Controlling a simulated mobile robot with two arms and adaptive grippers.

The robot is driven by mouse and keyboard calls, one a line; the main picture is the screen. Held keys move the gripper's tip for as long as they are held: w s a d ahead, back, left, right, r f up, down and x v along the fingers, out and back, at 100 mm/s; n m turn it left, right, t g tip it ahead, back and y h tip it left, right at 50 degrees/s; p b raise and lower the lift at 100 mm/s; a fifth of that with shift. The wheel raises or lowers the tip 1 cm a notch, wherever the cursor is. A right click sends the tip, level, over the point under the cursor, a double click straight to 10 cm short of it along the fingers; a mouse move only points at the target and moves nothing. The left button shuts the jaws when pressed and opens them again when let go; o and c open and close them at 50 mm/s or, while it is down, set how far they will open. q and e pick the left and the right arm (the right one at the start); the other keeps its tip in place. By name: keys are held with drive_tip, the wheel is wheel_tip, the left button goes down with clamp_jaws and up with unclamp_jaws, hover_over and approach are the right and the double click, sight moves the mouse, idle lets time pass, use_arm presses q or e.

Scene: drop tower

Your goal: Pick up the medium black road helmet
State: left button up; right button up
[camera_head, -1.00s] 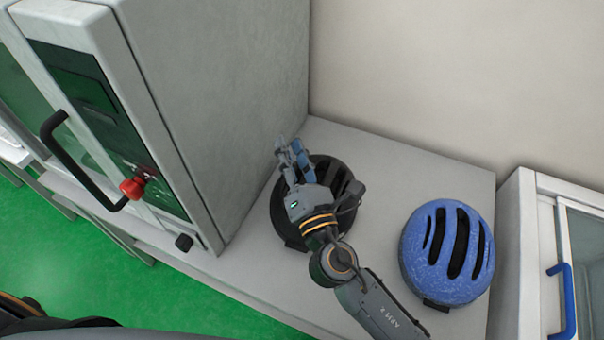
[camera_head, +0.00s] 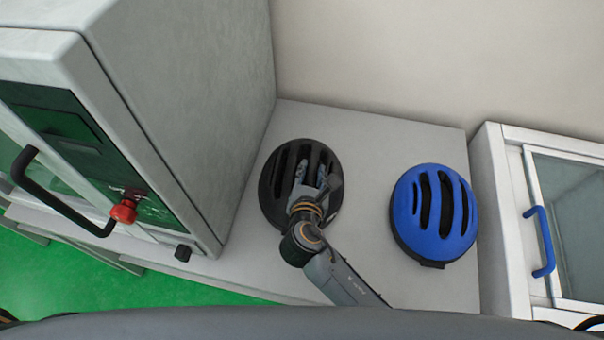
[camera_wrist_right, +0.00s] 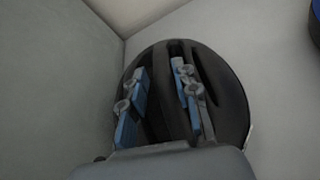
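The black helmet (camera_head: 270,190) with long vents sits on the light counter in the middle of the head view. My right gripper (camera_head: 311,168) is over it, its fingers spread apart and pointing at the vented top. In the right wrist view the black helmet (camera_wrist_right: 232,92) fills the centre, and the right gripper (camera_wrist_right: 160,92) has its two blue-padded fingers apart over it. Whether the fingertips touch the shell or reach into the vents I cannot tell. My left gripper is not in view.
A blue helmet (camera_head: 403,208) sits on the counter (camera_head: 375,135) to the right. A tall grey cabinet (camera_head: 190,110) with a black handle and red knob (camera_head: 123,211) stands close on the left. A white glass-fronted cabinet (camera_head: 497,200) with a blue handle stands at right.

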sight(315, 159)
drive_tip(key=shift+w+d, duration=0.1)
drive_tip(key=shift+w, duration=0.5)
drive_tip(key=p+x, duration=0.1)
drive_tip(key=x, duration=0.3)
drive_tip(key=shift+w+f, duration=0.15)
drive_tip(key=shift+f, duration=0.05)
drive_tip(key=shift+d+r, duration=0.1)
clamp_jaws()
